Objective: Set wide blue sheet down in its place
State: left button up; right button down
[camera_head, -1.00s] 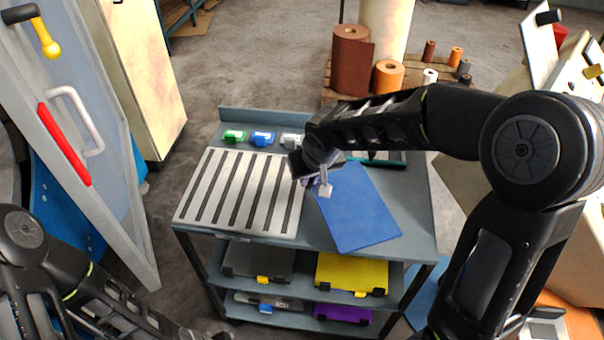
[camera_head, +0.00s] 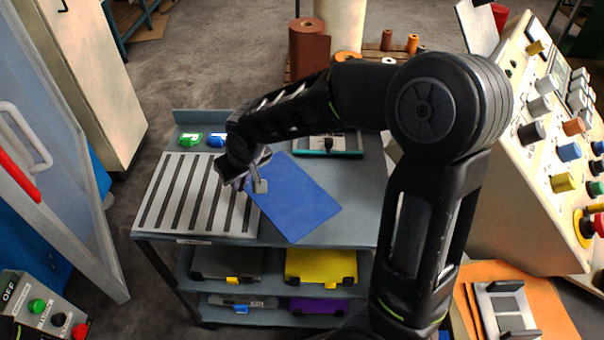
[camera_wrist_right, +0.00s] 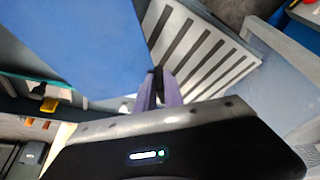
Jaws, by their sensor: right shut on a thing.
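The wide blue sheet (camera_head: 298,205) is over the right part of the cart's grey top in the head view. I cannot tell whether it touches the top or hangs just above it. My right gripper (camera_head: 250,184) is at the sheet's left end, shut on it, and hides that end. In the right wrist view the sheet (camera_wrist_right: 85,45) fills the upper left, and the fingers (camera_wrist_right: 156,85) meet at its edge. A pale plate with dark slots (camera_head: 190,195) lies left of the sheet; it also shows in the wrist view (camera_wrist_right: 195,45). My left gripper is out of view.
A green-edged tray (camera_head: 335,153) lies behind the sheet. Yellow (camera_head: 320,264) and purple (camera_head: 318,306) cases sit on lower shelves. A control console (camera_head: 545,150) stands at right.

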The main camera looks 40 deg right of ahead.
aim_at(305, 196)
jog(key=s+d+n, duration=0.1)
jog(key=d, duration=0.1)
jog(key=s+d+n, duration=0.1)
jog(key=d, duration=0.1)
jog(key=s+d+n+y, duration=0.1)
jog(key=s+d, duration=0.1)
jog(key=shift+d+r, duration=0.15)
jog(key=s+d+r+n, duration=0.1)
jog(key=n, duration=0.1)
jog(key=s+d+n+g+y, duration=0.1)
jog(key=s+d+n, duration=0.1)
jog(key=s+d+r+n+y, duration=0.1)
jog(key=s+n, duration=0.1)
jog(key=shift+s+d+r+b, duration=0.15)
jog(key=shift+d+r+b, duration=0.05)
jog(key=shift+r+b, duration=0.15)
jog(key=shift+s+d+r+n+g, duration=0.1)
jog(key=shift+s+r+n+g, duration=0.1)
jog(key=shift+n+g, duration=0.25)
jog(key=shift+f+b, duration=0.1)
jog(key=shift+b, duration=0.3)
notch_tip(305, 196, down, 9)
jog(key=b, duration=0.8)
jog(key=shift+r, duration=0.2)
jog(key=shift+f+b, duration=1)
jog(key=shift+b, duration=0.25)
jog(key=shift+f+b, duration=0.6)
jog(key=shift+f, duration=0.05)
jog(key=c, duration=1.4)
grip_release()
